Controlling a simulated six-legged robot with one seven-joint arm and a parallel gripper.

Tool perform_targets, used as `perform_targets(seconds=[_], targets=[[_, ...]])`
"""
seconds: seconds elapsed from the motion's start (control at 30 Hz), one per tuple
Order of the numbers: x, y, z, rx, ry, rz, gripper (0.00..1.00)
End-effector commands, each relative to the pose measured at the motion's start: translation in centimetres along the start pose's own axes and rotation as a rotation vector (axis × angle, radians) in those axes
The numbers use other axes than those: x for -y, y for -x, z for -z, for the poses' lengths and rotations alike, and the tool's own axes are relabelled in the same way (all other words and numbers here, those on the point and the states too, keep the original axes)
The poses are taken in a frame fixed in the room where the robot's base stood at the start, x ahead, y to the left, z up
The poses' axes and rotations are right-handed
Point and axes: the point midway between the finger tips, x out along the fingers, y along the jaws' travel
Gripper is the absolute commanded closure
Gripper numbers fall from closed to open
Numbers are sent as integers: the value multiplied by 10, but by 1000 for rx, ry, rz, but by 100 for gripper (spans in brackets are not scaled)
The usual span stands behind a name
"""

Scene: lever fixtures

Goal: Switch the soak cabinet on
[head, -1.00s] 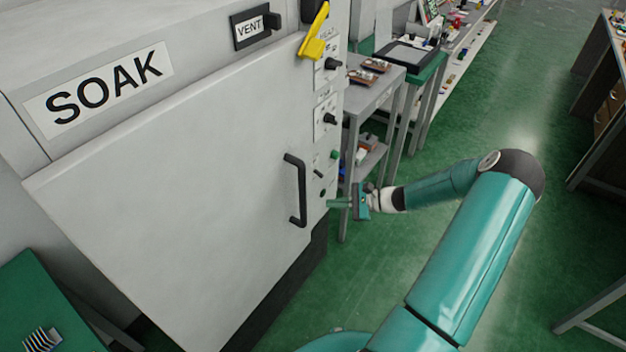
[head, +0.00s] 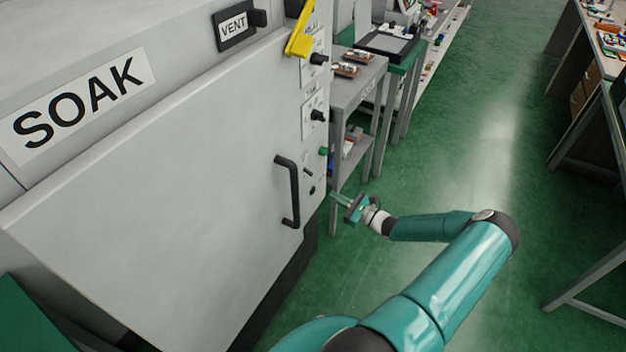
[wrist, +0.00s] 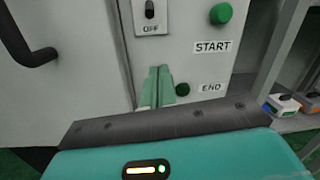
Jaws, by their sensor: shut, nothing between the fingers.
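The soak cabinet (head: 170,190) is a grey box with a large SOAK label, filling the left of the head view. On its right-hand panel a small dark toggle switch (head: 308,171) sits beside a green button (head: 323,151). In the wrist view the toggle (wrist: 150,9) is at the top above the word OFF; its upper plate is cut off. The green START button (wrist: 221,12) is right of it. My gripper (head: 334,198) is shut and empty, right of the panel's lower part. In the wrist view its fingertips (wrist: 159,72) are below the toggle; contact cannot be told.
A dark door handle (head: 289,192) stands out left of the panel. A yellow lever (head: 300,35) and black knobs (head: 318,115) are higher up. A dark green round END piece (wrist: 182,89) is beside my fingers. A grey shelf cart (head: 352,85) stands behind; green floor is open right.

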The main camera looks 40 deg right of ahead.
Motion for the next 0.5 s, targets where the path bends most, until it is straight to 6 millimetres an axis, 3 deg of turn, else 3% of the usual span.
perform_targets(seconds=[0.27,0.5], targets=[[-1,-24,0,2,0,-6,100],[-2,-72,0,3,1,-8,100]])
